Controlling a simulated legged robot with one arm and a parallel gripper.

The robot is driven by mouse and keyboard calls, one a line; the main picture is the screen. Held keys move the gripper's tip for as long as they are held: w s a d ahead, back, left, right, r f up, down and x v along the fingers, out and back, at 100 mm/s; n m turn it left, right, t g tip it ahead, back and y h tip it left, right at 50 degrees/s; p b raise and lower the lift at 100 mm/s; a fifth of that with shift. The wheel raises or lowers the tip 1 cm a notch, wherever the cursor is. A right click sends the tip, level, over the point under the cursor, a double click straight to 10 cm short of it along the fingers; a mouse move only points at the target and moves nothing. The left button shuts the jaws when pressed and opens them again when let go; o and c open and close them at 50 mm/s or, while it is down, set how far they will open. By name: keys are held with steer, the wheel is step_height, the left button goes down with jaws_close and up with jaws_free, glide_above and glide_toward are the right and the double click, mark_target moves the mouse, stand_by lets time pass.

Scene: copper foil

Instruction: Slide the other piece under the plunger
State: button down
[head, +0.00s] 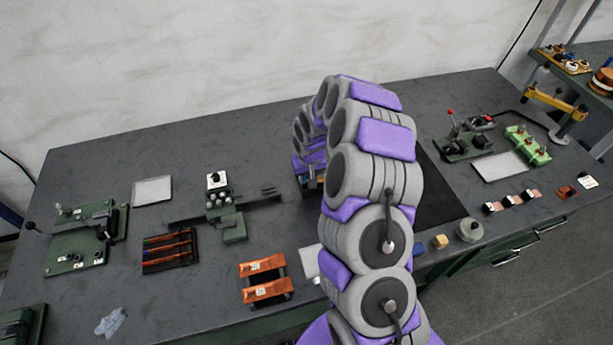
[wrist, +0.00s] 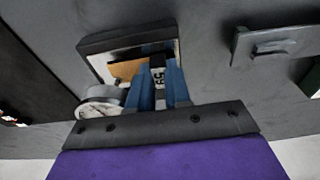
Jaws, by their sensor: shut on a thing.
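In the wrist view, my gripper (wrist: 161,88) has its two blue fingers closed on a small piece with a white numbered label (wrist: 159,77). A tan-orange flat part (wrist: 127,68) shows just left of the fingers; I cannot tell whether it belongs to the held piece. Both are in front of a dark-framed block with a pale face (wrist: 97,58). A round whitish part (wrist: 100,102) lies beside the left finger. I cannot make out the plunger. In the head view, my arm mostly hides the gripper and the spot where it works.
Orange-brown labelled pieces (head: 263,267) lie on a dark stand in front. A dark rack (head: 170,250) and a green fixture (head: 80,240) stand left. Small copper-coloured pieces (head: 512,200) lie right. A lever device (head: 463,143) stands behind them. The bench (head: 110,175) has free room at the back left.

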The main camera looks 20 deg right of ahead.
steer(key=shift+d, duration=0.15)
stand_by(0.5)
steer(key=c, duration=1.4)
jaws_free()
steer(key=shift+r, duration=0.1)
steer(key=shift+w+d+r+p, duration=0.1)
steer(key=shift+r+p, duration=0.45)
steer(key=shift+r, duration=0.95)
